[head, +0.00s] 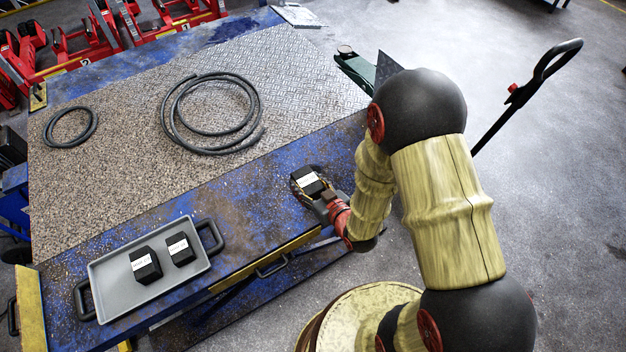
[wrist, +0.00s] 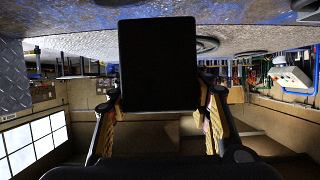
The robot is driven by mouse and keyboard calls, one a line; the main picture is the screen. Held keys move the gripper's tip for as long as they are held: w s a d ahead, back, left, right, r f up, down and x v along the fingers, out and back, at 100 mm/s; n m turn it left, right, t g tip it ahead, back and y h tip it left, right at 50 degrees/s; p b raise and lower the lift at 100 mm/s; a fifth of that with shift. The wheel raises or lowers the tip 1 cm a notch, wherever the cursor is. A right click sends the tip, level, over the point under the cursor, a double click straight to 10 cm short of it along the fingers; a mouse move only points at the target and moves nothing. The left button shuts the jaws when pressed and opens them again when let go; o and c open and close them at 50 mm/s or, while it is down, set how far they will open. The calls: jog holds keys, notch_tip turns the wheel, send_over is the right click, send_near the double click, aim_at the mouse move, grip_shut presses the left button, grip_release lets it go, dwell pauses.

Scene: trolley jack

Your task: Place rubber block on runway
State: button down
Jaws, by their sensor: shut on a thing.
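My gripper (head: 314,190) is shut on a black rubber block (head: 309,180) with a white label. It is at the near right part of the blue, worn platform that appears to be the runway (head: 240,215). In the wrist view, the block (wrist: 158,65) fills the space between the two fingers and hides much behind it. I cannot tell whether the block touches the blue surface or hangs just above it. Two more black blocks with white labels, a larger one (head: 146,265) and a smaller one (head: 181,250), sit in a grey tray (head: 112,275) at the near left.
A textured metal plate (head: 130,165) covers much of the platform. A large black hose coil (head: 212,148) and a smaller ring (head: 70,126) lie on it. A green trolley jack (head: 355,68) with a long handle (head: 500,118) stands beyond my arm. Red equipment (head: 95,38) is at the back left.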

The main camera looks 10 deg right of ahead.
jog(key=w+d+f+b, duration=0.1)
jog(key=w+d+f, duration=0.1)
jog(key=w, duration=0.1)
jog(key=w+d+f+b, duration=0.1)
jog(key=w+d+f, duration=0.1)
jog(key=f, duration=0.1)
jog(key=w+d+f+b, duration=0.1)
jog(key=w+d+f, duration=0.1)
jog(key=w+f, duration=0.1)
jog(key=shift+w+d+f, duration=0.15)
jog(key=shift+w+d, duration=0.15)
jog(key=shift+f+b, duration=0.85)
jog(key=shift+f, duration=0.75)
jog(key=shift+f, duration=0.2)
jog(key=c, duration=0.9)
grip_release()
jog(key=shift+r, duration=0.1)
